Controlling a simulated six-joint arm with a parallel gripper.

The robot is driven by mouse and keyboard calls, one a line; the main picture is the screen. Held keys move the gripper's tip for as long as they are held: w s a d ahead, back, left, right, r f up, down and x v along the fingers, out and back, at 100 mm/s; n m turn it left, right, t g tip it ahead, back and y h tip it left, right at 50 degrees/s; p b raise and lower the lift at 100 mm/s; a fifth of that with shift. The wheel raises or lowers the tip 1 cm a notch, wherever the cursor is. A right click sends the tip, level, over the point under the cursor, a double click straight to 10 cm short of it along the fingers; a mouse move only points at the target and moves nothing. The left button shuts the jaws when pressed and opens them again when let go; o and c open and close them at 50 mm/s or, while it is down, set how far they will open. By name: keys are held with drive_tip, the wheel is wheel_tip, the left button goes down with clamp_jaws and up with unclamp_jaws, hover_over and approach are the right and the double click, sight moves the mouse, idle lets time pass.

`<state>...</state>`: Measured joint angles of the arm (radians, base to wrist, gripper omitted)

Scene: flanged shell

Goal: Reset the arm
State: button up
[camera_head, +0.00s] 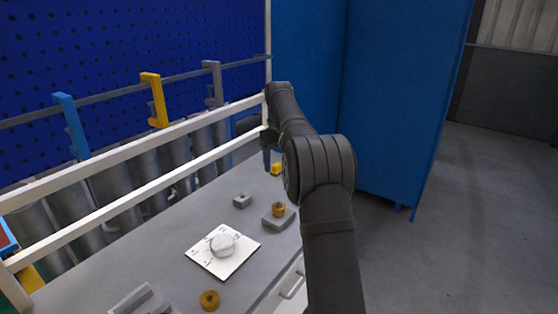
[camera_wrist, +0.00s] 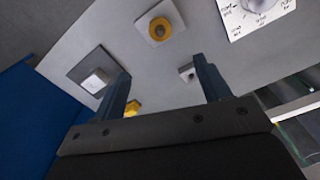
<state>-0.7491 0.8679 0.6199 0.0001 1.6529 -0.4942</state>
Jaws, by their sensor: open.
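My gripper (camera_head: 268,160) hangs over the far right end of the grey bench, partly hidden behind my own arm in the head view. In the wrist view its two blue fingers stand wide apart with nothing between the tips (camera_wrist: 163,75). A yellow piece (camera_head: 276,170) shows beside the fingers in the head view; it also shows near the left finger in the wrist view (camera_wrist: 132,107). I cannot tell its exact shape. A pale round part (camera_head: 222,244) lies on a white marked card (camera_head: 240,257), away from my gripper.
A yellow ring (camera_head: 279,209) sits on a grey block (camera_head: 273,222). A small grey block (camera_head: 242,201), another yellow ring (camera_head: 209,300) and a grey bracket (camera_head: 140,302) lie on the bench. A white rail (camera_head: 150,134) runs behind; a blue panel (camera_head: 400,100) stands at the right.

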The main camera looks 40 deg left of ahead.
sight(279, 202)
idle(0.4)
wheel_tip(279, 202, down, 18)
drive_tip(key=shift+r, duration=0.45)
drive_tip(key=shift+r, duration=0.1)
idle(0.4)
wheel_tip(279, 202, up, 16)
drive_tip(key=r, duration=0.1)
wheel_tip(279, 202, down, 18)
drive_tip(key=shift+r, duration=0.2)
wheel_tip(279, 202, up, 6)
drive_tip(key=shift+f, duration=0.15)
drive_tip(key=shift+c, duration=0.4)
idle(2.1)
